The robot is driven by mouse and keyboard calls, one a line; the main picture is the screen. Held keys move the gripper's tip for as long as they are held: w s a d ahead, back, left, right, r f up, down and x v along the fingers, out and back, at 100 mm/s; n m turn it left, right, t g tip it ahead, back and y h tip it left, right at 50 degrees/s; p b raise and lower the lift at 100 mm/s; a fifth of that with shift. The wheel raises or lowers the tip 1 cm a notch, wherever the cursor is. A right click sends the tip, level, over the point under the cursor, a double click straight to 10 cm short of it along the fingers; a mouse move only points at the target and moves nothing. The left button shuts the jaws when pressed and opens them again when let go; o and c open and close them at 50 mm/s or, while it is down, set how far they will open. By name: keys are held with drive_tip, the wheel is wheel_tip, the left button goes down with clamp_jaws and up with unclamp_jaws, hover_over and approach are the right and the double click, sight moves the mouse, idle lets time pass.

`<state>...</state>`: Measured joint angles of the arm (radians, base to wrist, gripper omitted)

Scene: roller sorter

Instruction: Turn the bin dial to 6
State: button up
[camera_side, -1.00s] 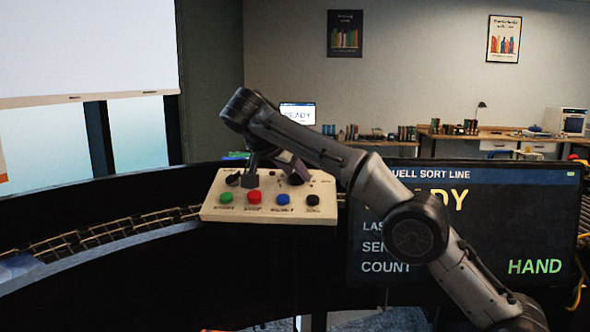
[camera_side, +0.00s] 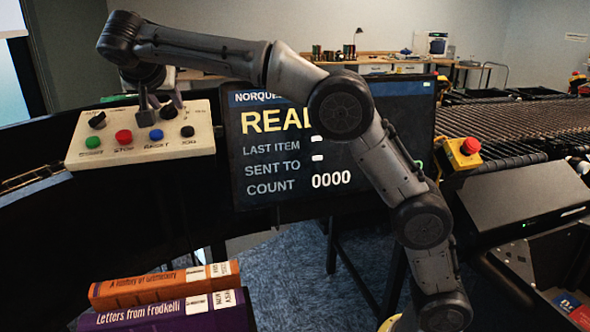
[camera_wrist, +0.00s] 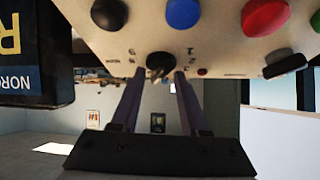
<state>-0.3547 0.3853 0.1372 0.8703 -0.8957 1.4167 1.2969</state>
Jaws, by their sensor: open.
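The control panel (camera_side: 140,160) is a cream box with a row of coloured buttons. The bin dial (camera_side: 168,112) is a black knob at its upper right. My gripper (camera_side: 160,106) reaches down to the panel from above. In the wrist view my gripper (camera_wrist: 158,78) is open, with one finger on each side of the dial. I cannot tell whether the fingers touch it.
Green (camera_side: 92,142), red (camera_side: 123,136), blue (camera_side: 156,135) and black (camera_side: 188,131) buttons lie in front of the dial. Another black knob (camera_side: 97,120) sits at the left. A display (camera_side: 290,145) stands right of the panel, partly behind my arm. Books (camera_side: 165,300) lie in front.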

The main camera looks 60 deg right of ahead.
drive_tip(key=n+t+y, duration=0.1)
drive_tip(key=n, duration=0.2)
drive_tip(key=n+t+y, duration=0.1)
drive_tip(key=n+y, duration=0.1)
drive_tip(key=n, duration=0.2)
drive_tip(key=shift+s+d, duration=0.1)
drive_tip(key=shift+d, duration=0.05)
drive_tip(key=n+y, duration=0.2)
drive_tip(key=n, duration=0.2)
drive_tip(key=n+y, duration=0.3)
drive_tip(key=shift+n+t, duration=0.3)
drive_tip(key=shift+n, duration=0.1)
drive_tip(key=s+d+f+v, duration=0.1)
drive_tip(key=v, duration=1.7)
drive_tip(key=s+f+y, duration=0.1)
drive_tip(key=s+f, duration=0.6)
drive_tip(key=f, duration=0.2)
drive_tip(key=s+f+t+y, duration=0.1)
drive_tip(key=s+f, duration=0.6)
drive_tip(key=f, duration=0.3)
drive_tip(key=shift+s+a+m, duration=0.35)
drive_tip(key=shift+a+m, duration=0.05)
drive_tip(key=shift+a, duration=0.05)
